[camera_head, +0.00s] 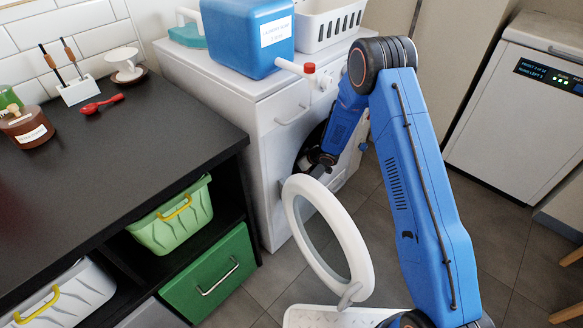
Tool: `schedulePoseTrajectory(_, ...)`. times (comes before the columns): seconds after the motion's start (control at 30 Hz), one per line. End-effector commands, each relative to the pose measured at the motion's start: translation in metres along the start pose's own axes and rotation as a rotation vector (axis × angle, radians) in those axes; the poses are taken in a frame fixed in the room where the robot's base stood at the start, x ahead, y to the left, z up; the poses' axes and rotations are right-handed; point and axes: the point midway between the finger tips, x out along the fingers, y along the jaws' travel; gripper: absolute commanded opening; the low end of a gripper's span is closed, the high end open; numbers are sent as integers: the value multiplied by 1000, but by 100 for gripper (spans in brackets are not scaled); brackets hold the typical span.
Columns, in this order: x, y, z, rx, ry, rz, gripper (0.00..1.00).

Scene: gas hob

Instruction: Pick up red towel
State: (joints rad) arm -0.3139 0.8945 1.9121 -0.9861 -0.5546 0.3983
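I see no red towel in this view. My blue arm reaches down to the front of a white washing machine (262,190). Its round white-rimmed door (356,262) hangs open towards me. The wrist end of my arm is at the dark drum opening (307,150), partly behind the upper edge of the door. My gripper's fingers are hidden there, so I cannot see whether they hold anything. The inside of the drum is also hidden.
A blue detergent container (240,35) and a white basket (328,22) stand on the machine. A black counter (100,150) is at left, with a green bin (172,215) below. A white perforated tray (335,318) lies below the door. Another white appliance (515,115) stands right.

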Motion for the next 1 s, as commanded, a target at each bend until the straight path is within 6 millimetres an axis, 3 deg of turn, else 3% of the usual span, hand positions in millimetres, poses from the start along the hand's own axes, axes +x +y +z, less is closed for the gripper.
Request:
schedulePoseTrajectory(0.1, 12, -1, 0, -1, 0, -1, 78)
schedulePoseTrajectory(0.33, 12, 0, 0, -1, 0, -1, 78)
schedulePoseTrajectory(0.53, 12, 0, 0, -1, 0, -1, 30)
schedulePoseTrajectory(0.83, 11, 0, -1, -1, 1, 0, 30)
schedulePoseTrajectory(1.0, 0, 0, -7, -1, 2, 1, 30)
